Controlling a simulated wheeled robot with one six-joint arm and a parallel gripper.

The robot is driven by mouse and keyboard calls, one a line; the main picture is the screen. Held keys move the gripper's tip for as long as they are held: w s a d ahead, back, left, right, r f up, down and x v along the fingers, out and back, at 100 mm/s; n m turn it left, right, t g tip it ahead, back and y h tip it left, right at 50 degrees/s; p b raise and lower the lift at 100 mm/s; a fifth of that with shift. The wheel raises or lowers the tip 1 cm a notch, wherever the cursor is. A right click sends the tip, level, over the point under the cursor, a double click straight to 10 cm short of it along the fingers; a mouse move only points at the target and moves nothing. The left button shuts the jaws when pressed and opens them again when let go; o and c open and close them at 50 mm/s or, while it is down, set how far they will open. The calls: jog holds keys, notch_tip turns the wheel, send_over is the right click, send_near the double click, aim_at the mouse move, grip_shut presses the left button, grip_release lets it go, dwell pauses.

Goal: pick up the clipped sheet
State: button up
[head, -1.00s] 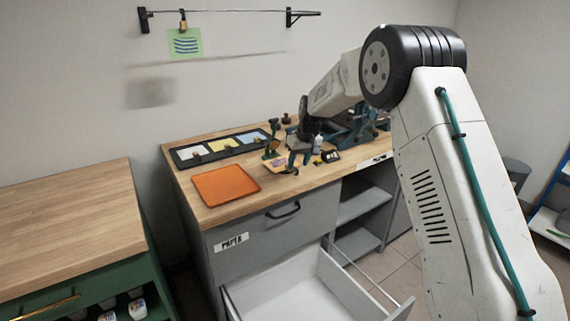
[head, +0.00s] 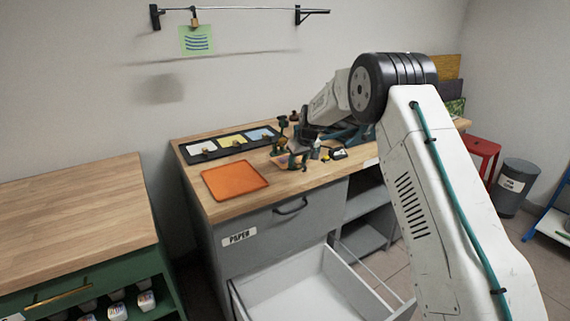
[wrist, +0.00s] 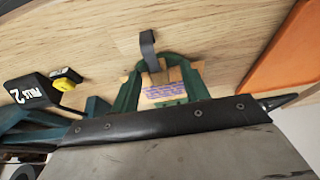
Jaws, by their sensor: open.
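A light green sheet (head: 197,40) with blue wavy lines hangs against the wall at the upper left of the head view. A small brass clip (head: 194,20) holds its top edge on a thin rail. My gripper (head: 302,147) is far below and right of it, low over the workbench, open. In the wrist view a dark bar and grey plate fill the bottom, and the fingertips are hard to make out. Beyond them lies a peach piece with purple print (wrist: 165,91), inside a green U-shaped form (wrist: 128,94). The hanging sheet is not in the wrist view.
The workbench carries an orange tray (head: 235,181), a black rack (head: 185,150) with white, yellow and blue sheets, and small tools. Its lower drawer (head: 335,271) stands open in front. A green cabinet (head: 75,225) is at left. The wall around the rail is clear.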

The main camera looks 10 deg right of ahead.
grip_shut()
jog(key=shift+r, duration=0.15)
